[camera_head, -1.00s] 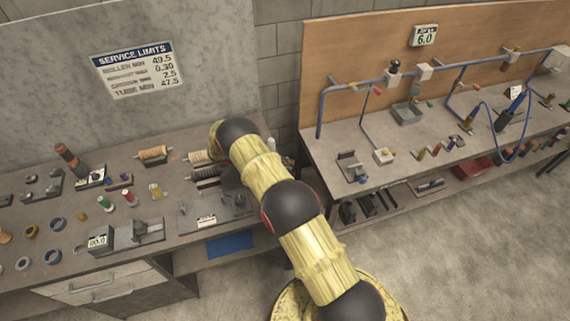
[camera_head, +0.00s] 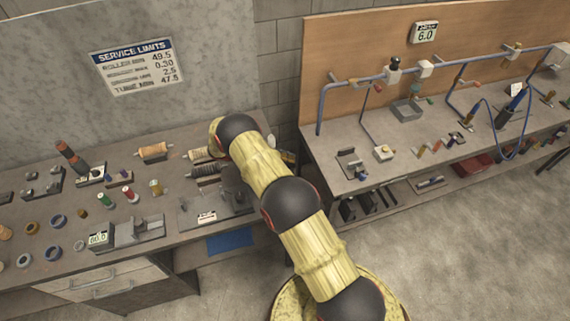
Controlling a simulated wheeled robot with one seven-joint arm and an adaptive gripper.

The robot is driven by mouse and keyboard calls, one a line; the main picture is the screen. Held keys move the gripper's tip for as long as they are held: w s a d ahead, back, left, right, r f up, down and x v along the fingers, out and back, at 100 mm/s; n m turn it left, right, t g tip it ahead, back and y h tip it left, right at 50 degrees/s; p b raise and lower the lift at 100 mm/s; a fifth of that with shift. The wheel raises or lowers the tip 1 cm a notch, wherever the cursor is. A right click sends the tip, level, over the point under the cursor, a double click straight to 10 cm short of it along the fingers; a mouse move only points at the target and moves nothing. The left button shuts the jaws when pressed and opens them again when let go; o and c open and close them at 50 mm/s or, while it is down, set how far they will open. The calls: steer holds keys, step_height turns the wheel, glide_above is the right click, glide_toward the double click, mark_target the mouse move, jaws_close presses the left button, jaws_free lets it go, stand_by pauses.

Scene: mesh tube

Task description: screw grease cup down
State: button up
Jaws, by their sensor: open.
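I cannot pick out the grease cup with certainty. A small brass-coloured piece (camera_head: 155,187) stands on the left bench (camera_head: 60,275), but it is too small to identify. A dark grey fixture plate (camera_head: 190,217) with a white label lies near the bench's front right, partly beside my arm. My yellow and black arm reaches from the lower right over the right end of this bench. My gripper cannot be made out; the arm's own links hide whatever is beyond them.
Rollers (camera_head: 152,152), coloured spools (camera_head: 130,194) and several rings crowd the left bench. The right bench (camera_head: 325,150) carries blue piping (camera_head: 322,105), valves and small parts. The floor (camera_head: 480,250) at right is clear.

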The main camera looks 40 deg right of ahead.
steer(key=shift+w+d+f+n+t+h+b, duration=0.1)
steer(key=shift+f+n+t+h+b, duration=0.3)
steer(key=shift+b, duration=1.85)
steer(key=n+t+h+b, duration=0.1)
steer(key=b, duration=0.2)
steer(key=t+h+b, duration=0.1)
steer(key=b, duration=0.3)
steer(key=shift+w+d+r+n, duration=0.15)
steer(key=shift+w+d+n, duration=0.1)
steer(key=shift+n, duration=0.15)
